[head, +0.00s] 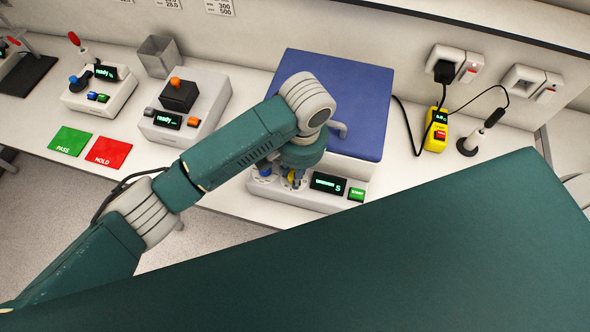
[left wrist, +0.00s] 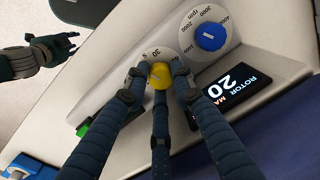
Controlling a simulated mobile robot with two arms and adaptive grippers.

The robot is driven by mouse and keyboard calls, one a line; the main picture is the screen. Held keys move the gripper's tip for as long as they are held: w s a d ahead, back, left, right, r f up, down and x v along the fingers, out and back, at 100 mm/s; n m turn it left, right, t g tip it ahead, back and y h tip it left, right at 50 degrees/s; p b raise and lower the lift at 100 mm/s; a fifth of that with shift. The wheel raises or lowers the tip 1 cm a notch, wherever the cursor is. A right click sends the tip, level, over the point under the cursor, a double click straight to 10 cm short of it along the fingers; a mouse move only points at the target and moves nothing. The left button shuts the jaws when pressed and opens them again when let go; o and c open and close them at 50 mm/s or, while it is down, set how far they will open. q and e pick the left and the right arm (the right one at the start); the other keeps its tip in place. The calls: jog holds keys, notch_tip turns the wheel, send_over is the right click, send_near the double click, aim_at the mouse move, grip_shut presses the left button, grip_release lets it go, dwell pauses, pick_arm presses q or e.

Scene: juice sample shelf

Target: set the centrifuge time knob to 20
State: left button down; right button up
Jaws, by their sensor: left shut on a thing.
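The centrifuge has a blue lid (head: 342,95) and a pale front panel (head: 290,201). Its yellow time knob (left wrist: 160,76) sits on a white dial (left wrist: 151,53) where the number 30 shows. My left gripper (left wrist: 160,82) is shut on this knob, with dark fingers around it; they hide part of the dial. A small pale mark shows on the knob, but I cannot tell which number it points at. In the head view my left arm covers much of the panel, and the yellow knob (head: 293,176) shows only in part. My right gripper (left wrist: 52,50) appears apart at upper left; its opening is unclear.
A blue rpm knob (left wrist: 210,36) sits beside the time dial. A green start button (head: 357,194) is at the panel's right. A yellow meter (head: 436,130) with cables stands further right.

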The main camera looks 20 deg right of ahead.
pick_arm(q)
jog(key=shift+w+d+r+n, duration=0.1)
jog(key=shift+w+r+n, duration=0.1)
jog(key=shift+n, duration=0.2)
jog(key=c, duration=1.7)
grip_release()
jog(key=shift+c, duration=0.2)
jog(key=shift+s, duration=0.15)
notch_tip(320, 180, up, 12)
jog(key=shift+s+d, duration=0.3)
jog(key=shift+f, duration=0.1)
